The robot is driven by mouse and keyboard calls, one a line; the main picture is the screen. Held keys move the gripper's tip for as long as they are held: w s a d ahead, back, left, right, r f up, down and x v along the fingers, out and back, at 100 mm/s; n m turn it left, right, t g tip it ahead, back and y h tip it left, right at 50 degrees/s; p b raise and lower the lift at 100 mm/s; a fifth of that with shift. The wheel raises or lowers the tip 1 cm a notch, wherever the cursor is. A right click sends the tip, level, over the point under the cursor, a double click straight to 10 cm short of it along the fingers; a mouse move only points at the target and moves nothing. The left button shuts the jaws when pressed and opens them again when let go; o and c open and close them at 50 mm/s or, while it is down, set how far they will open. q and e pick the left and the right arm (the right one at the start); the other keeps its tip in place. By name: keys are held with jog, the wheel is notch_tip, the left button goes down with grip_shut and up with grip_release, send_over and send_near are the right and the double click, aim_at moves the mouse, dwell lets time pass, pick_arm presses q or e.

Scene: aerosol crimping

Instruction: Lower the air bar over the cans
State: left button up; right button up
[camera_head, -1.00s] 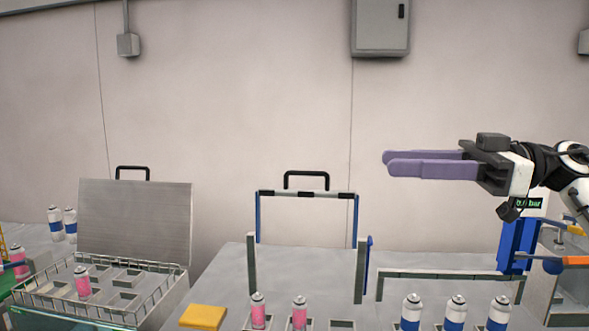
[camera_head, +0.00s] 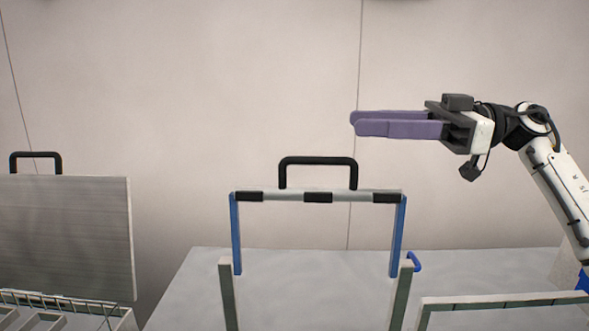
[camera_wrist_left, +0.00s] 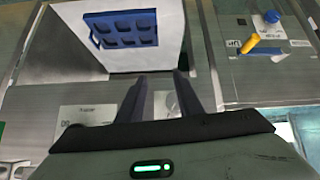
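The air bar (camera_head: 345,196) is a pale crossbar with black bands between two blue side arms. It stands raised on two grey posts, with a black loop handle (camera_head: 318,160) on top. My right gripper (camera_head: 353,122) has purple fingers pointing left, and in the picture lies above and right of the handle, with no visible contact. Its finger gap is not clear from this side. My left gripper shows only in the left wrist view (camera_wrist_left: 160,82), with its two dark fingers apart and nothing between them. No cans show in the head view now.
A grey upright lid (camera_head: 65,235) with a black handle stands at left over a wire basket (camera_head: 60,300). A low grey frame (camera_head: 500,300) is at right. The left wrist view shows a blue tray with holes (camera_wrist_left: 122,29) and a yellow lever (camera_wrist_left: 250,44).

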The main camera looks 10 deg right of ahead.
jog(key=b, duration=0.5)
send_near(293, 161)
jog(key=x, duration=0.7)
jog(key=shift+w+f, duration=0.1)
jog(key=shift+w, duration=0.25)
jog(key=shift+w+a, duration=0.15)
jog(key=shift+a, duration=0.35)
grip_shut()
